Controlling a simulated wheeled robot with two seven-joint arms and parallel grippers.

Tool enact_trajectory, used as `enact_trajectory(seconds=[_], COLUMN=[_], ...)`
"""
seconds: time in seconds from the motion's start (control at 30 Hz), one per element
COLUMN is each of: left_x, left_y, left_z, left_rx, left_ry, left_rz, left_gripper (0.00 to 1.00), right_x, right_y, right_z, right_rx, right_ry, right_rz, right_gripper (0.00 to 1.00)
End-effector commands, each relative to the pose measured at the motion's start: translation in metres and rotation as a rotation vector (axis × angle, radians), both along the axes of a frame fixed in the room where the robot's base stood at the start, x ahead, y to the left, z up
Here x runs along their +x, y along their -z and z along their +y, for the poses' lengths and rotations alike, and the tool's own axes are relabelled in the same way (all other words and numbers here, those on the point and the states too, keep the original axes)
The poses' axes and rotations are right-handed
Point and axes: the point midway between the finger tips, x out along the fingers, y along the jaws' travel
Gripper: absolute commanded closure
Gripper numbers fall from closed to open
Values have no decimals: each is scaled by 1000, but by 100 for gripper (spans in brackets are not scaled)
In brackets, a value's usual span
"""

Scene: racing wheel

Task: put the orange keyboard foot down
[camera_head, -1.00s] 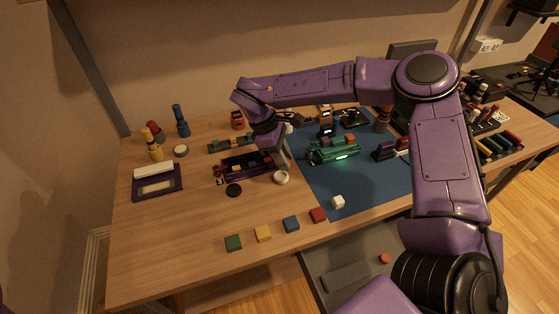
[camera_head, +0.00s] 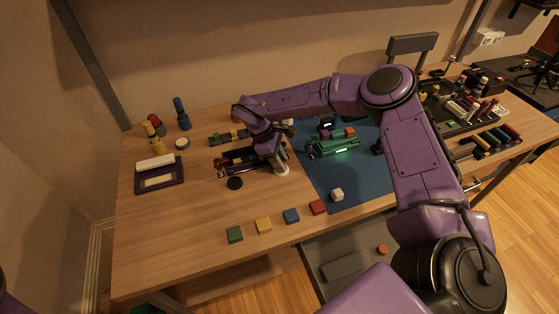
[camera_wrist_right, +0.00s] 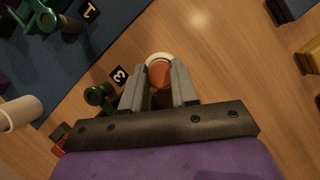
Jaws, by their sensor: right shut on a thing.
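My right gripper (camera_head: 281,165) is low over the table, just beside the dark purple tray of parts. In the right wrist view its two grey fingers (camera_wrist_right: 159,88) are shut on the orange keyboard foot (camera_wrist_right: 159,73), a small round orange piece. A small white round dish (camera_wrist_right: 157,57) shows behind the foot; its rim also shows under the fingertips in the head view (camera_head: 282,172). I cannot tell whether the foot touches the dish. The foot is hidden in the head view. My left gripper is not in view.
A black disc (camera_head: 235,183) lies left of the dish. A blue mat (camera_head: 352,180) with a green device (camera_head: 333,146) lies to the right. Small green, yellow, blue (camera_head: 291,215) and red blocks line the front. The wood between them and the dish is clear.

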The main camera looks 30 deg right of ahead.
Motion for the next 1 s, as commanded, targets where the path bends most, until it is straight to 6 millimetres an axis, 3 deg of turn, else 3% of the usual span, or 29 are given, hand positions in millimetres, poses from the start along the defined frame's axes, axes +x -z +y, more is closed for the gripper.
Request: enact_trajectory(seconds=[0.3,0.33,0.37,0.57,0.73,0.77,1.0], left_x=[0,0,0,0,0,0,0], left_y=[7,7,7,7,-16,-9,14], left_z=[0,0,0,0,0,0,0], left_rx=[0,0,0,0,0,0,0], left_ry=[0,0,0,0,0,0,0], left_rz=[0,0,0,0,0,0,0], left_gripper=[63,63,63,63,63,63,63], right_x=[0,-1,-1,-1,-1,1,21], right_y=[6,7,7,7,-13,-12,-71], right_z=[0,0,0,0,-1,1,20], right_rx=[0,0,0,-1,-1,-1,-2], right_ry=[-1,-1,-1,-1,-1,-1,0], right_rz=[2,2,3,3,3,0,-5], right_gripper=[100,65,61,61,61,61,61])
